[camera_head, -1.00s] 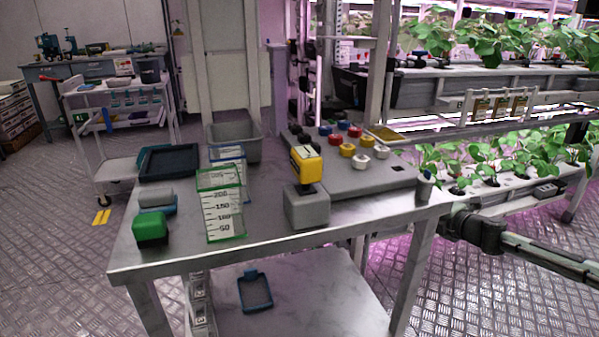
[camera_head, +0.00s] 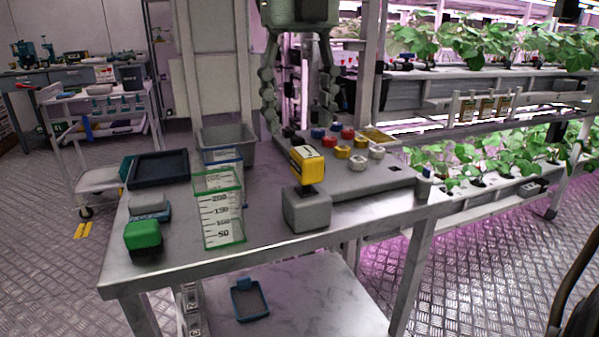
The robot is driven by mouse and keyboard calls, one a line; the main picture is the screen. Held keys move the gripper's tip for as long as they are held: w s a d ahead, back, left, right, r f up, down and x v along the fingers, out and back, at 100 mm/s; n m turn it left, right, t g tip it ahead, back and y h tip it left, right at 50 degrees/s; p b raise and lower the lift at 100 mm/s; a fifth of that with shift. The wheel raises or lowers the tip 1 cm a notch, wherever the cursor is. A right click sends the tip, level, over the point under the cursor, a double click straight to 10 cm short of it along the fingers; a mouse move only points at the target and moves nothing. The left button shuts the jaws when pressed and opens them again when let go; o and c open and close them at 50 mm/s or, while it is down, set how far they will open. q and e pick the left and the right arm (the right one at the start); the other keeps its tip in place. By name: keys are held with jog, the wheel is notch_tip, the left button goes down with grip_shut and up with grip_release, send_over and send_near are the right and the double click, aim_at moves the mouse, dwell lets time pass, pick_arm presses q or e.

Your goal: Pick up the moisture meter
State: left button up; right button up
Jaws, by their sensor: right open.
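My left gripper is not in view.
A grey panel (camera_head: 372,186) with several coloured knobs lies right of the meter. A clear green-edged measuring container (camera_head: 221,222), a green-topped item (camera_head: 143,236), a dark tray (camera_head: 157,169) and a grey bin (camera_head: 246,150) stand left. The table front (camera_head: 272,250) is clear.

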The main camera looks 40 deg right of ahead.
aim_at(307, 151)
jog(key=f, duration=0.2)
jog(key=s+f, duration=0.1)
jog(key=f, duration=0.4)
jog(key=shift+s+d, duration=0.15)
jog(key=shift+d, duration=0.05)
jog(key=shift+c, duration=0.5)
jog(key=shift+r, duration=0.1)
grip_shut()
